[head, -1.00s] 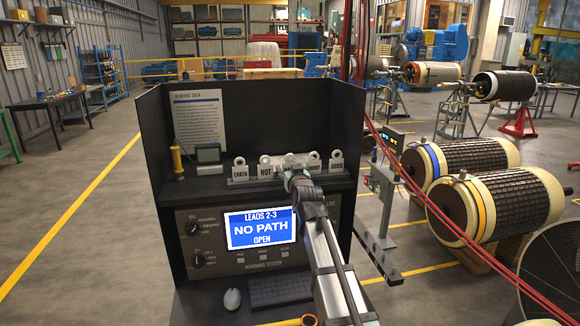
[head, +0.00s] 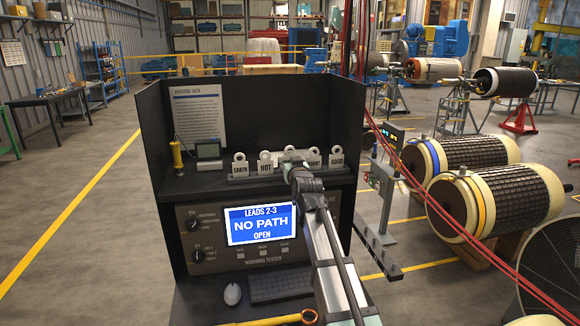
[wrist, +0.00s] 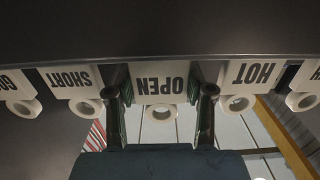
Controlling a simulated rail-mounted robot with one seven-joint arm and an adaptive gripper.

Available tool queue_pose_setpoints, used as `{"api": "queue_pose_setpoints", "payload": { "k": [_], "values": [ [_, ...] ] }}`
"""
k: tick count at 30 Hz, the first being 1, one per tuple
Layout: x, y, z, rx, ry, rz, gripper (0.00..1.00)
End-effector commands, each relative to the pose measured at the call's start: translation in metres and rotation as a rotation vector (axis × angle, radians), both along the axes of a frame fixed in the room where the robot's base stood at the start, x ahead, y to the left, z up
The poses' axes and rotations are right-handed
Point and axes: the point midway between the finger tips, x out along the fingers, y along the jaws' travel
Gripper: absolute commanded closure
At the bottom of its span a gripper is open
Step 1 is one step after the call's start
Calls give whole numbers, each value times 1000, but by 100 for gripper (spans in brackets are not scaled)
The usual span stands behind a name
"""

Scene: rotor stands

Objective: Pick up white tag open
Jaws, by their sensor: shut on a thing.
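The white OPEN tag (wrist: 159,82) has a ring and black lettering, upside down in the wrist view. My gripper (wrist: 159,95) is shut on it, with one finger at each side of the tag. In the head view the tag sits in the middle of the row on the black bench's shelf, and my gripper (head: 290,170) hides most of it. The HOT tag (wrist: 251,73) and SHORT tag (wrist: 72,80) flank it, close to my fingers but apart from them.
The EARTH tag (head: 240,168) and GOOD tag (head: 337,161) stand at the row's ends. The tester screen (head: 260,225) below reads "LEADS 2-3 NO PATH OPEN". A yellow-handled tool (head: 177,154) and a small meter (head: 208,152) are at left. Red cables (head: 430,195) hang at right.

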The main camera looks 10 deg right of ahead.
Motion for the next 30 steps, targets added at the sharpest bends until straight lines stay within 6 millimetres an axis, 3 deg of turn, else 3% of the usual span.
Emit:
{"api": "queue_pose_setpoints", "payload": {
  "k": [8, 21, 30],
  "values": [
    [2, 0, 41, 0, -4, 0, 67],
    [2, 0, 148, 0, -2, 0, 67],
    [1, 0, 184, 0, 1, 0, 67]
  ]
}}
